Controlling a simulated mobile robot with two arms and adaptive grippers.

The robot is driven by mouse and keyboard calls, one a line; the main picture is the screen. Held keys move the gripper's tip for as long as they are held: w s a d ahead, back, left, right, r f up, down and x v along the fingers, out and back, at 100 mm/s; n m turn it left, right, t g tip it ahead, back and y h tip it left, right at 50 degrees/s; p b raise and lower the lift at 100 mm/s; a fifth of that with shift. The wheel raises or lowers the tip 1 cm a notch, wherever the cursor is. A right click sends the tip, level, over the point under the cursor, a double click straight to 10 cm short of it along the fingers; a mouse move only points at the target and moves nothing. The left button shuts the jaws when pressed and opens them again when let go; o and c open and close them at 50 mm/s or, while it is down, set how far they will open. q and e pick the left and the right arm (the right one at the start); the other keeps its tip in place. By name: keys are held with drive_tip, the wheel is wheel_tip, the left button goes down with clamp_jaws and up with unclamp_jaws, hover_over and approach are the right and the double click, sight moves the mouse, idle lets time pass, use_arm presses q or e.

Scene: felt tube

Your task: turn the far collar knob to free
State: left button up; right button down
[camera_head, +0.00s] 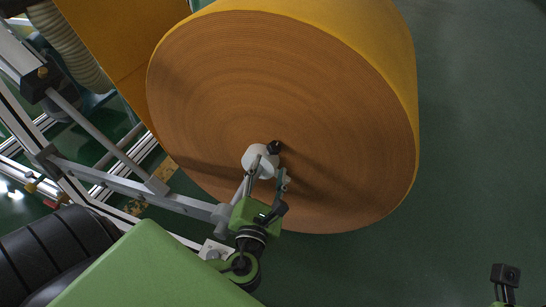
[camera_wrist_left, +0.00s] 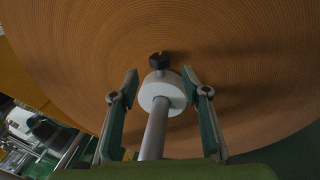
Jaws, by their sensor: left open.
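A white round collar (camera_head: 258,157) sits on a grey shaft against the end face of a large felt roll (camera_head: 215,110). A small black knob (camera_head: 274,147) sticks out of the collar's rim, at its upper right in the head view. In the left wrist view the collar (camera_wrist_left: 162,93) is in the middle and the knob (camera_wrist_left: 158,60) is above it, pointing up. My left gripper (camera_head: 268,174) is open, its two fingers (camera_wrist_left: 160,76) on either side of the collar and shaft. The knob lies just beyond the fingertips, with nothing gripped. The knob's setting cannot be read.
The shaft (camera_wrist_left: 154,132) runs between my fingers toward the wrist. A metal frame with rails (camera_head: 130,185) stands on the left, with a ribbed hose (camera_head: 70,48) behind. The green floor (camera_head: 480,150) on the right is clear. Part of my right arm shows at bottom right.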

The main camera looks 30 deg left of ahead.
sight(273, 153)
use_arm(q)
drive_tip(key=b+x, duration=0.1)
drive_tip(key=x, duration=0.5)
drive_tip(key=c, duration=1.1)
